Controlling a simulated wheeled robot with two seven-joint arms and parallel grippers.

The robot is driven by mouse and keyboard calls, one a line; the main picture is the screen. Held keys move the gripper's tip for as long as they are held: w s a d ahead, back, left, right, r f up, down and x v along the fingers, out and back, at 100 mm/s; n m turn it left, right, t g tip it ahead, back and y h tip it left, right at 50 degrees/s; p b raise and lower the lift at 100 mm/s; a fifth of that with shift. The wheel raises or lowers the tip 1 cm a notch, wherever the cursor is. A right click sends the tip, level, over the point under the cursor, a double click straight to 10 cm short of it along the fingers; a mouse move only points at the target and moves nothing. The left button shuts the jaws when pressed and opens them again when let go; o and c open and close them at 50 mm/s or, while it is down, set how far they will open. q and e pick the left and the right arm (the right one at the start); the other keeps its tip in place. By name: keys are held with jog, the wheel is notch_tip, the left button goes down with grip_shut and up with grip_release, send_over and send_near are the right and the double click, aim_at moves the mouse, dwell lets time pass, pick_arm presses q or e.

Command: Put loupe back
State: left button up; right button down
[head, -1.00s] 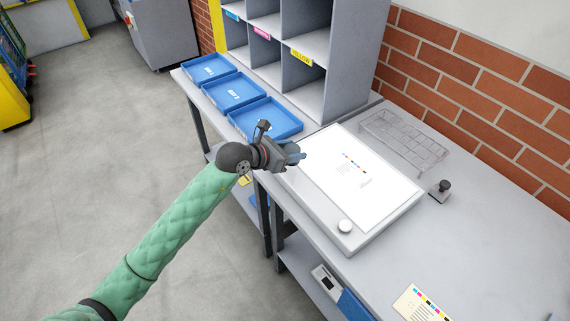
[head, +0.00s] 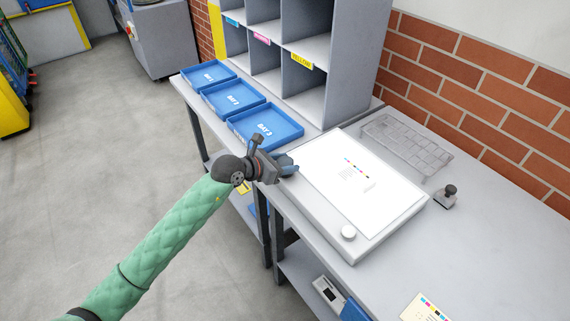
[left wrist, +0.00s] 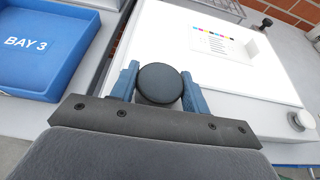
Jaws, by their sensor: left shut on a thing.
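My left gripper (head: 289,167) is shut on a round, black-topped thing, taken to be the loupe. In the left wrist view the black top of the loupe (left wrist: 160,83) shows between the blue fingers. Its lower part is hidden. In the head view the gripper is at the near left edge of the white light table (head: 398,206), by its upper left corner. Whether the loupe touches anything cannot be told. A printed sheet (head: 352,174) shows on the light table's surface. My right gripper is not in view.
A small dark-knobbed thing on a square base (head: 447,197) stands right of the light table. A clear divided tray (head: 405,146) lies behind it. The blue BAY 3 tray (head: 290,138) is close to my gripper, before grey pigeonholes (head: 345,60). A white knob (head: 348,233) is at the light table's front corner.

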pick_arm(q)
jog(key=shift+f, duration=0.15)
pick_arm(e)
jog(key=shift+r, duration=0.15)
pick_arm(q)
jog(key=o, duration=1.1)
jog(key=shift+r, duration=0.25)
jog(key=shift+s+a+r, duration=0.1)
jog(key=shift+s+a, duration=0.1)
jog(key=shift+a, duration=0.1)
jog(key=shift+p+v, duration=0.7)
jog(key=shift+v, duration=4.9)
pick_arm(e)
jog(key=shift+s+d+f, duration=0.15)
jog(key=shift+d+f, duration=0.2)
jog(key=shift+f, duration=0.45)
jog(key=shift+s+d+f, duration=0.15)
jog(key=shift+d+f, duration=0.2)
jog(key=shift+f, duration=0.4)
